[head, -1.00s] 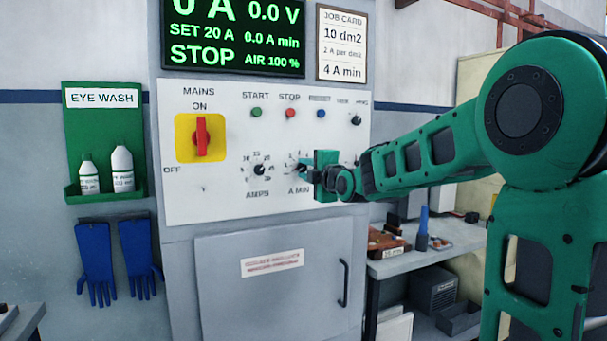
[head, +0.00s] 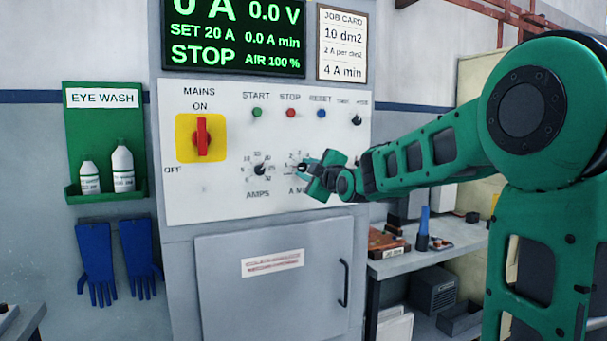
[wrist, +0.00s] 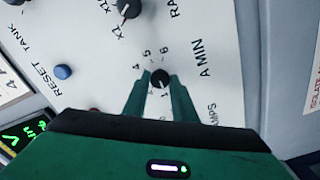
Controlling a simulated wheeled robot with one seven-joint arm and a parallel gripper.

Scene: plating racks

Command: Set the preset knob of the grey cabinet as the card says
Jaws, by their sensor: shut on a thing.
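The grey cabinet (head: 181,260) has a white panel with the A MIN knob (wrist: 159,76), a small black knob ringed by numbers. My gripper (wrist: 160,84) is shut on this knob, one finger on each side, in the wrist view. In the head view my gripper (head: 312,172) covers most of the knob and part of its label. I cannot read the knob's pointer surely. The job card (head: 342,42) at the upper right reads 10 dm2, 2 A per dm2, 4 A min. The display (head: 233,36) shows SET 20 A, 0.0 A min and STOP.
The AMPS knob (head: 260,170) is close on the left. Start, stop and reset buttons (head: 321,113) and a small black knob (head: 357,120) sit above. The red mains switch (head: 201,136) stands upright at ON. A workbench (head: 425,262) is at the right.

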